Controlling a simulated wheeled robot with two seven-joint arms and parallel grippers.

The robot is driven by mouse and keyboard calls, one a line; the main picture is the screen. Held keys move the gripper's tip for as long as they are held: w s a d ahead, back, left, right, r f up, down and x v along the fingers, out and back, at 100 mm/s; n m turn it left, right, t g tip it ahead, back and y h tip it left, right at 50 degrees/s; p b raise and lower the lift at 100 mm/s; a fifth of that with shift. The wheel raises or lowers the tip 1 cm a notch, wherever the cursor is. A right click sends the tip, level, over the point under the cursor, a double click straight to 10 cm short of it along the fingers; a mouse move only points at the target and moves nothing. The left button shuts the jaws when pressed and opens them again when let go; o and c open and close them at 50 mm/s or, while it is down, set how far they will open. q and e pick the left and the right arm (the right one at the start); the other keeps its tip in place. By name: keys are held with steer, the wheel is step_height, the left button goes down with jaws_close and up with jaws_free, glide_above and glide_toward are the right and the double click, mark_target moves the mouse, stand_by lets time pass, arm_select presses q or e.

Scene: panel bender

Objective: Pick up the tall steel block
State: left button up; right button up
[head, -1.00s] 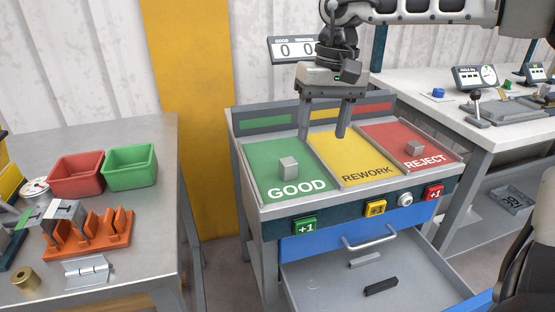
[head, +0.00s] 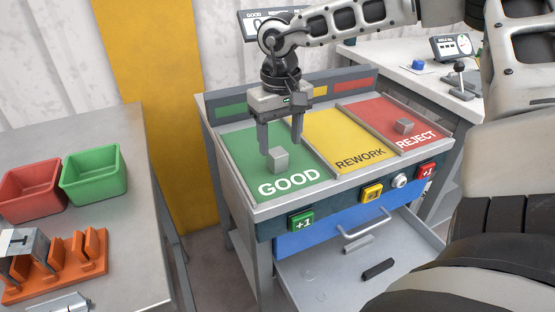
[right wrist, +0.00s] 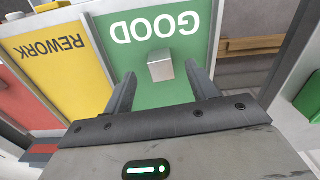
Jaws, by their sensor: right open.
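A grey steel block (head: 278,158) stands on the green GOOD panel (head: 245,160) of the sorting cabinet; it looks the taller of the two blocks on the panels. It also shows in the right wrist view (right wrist: 160,66). My right gripper (head: 281,146) is open and points down, with its fingertips above and just behind this block. In the right wrist view the block lies ahead of the gap between the fingers, and contact cannot be seen. A second, lower-looking steel block (head: 404,127) sits on the red REJECT panel. My left gripper is out of view.
The yellow REWORK panel (head: 335,130) is clear. Below, an open drawer (head: 330,285) holds a grey piece and a black piece. The left table carries a red bin (head: 30,188), a green bin (head: 95,175) and an orange rack (head: 75,265). A grey workbench stands behind at right.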

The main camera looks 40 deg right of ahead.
mark_target(278, 152)
steer(key=shift+w+d+f, duration=0.1)
steer(key=shift+w+f, duration=0.1)
steer(key=shift+f, duration=1.15)
steer(key=shift+w+f, duration=0.15)
steer(key=shift+f, duration=1.15)
steer(key=shift+p, duration=0.3)
jaws_close()
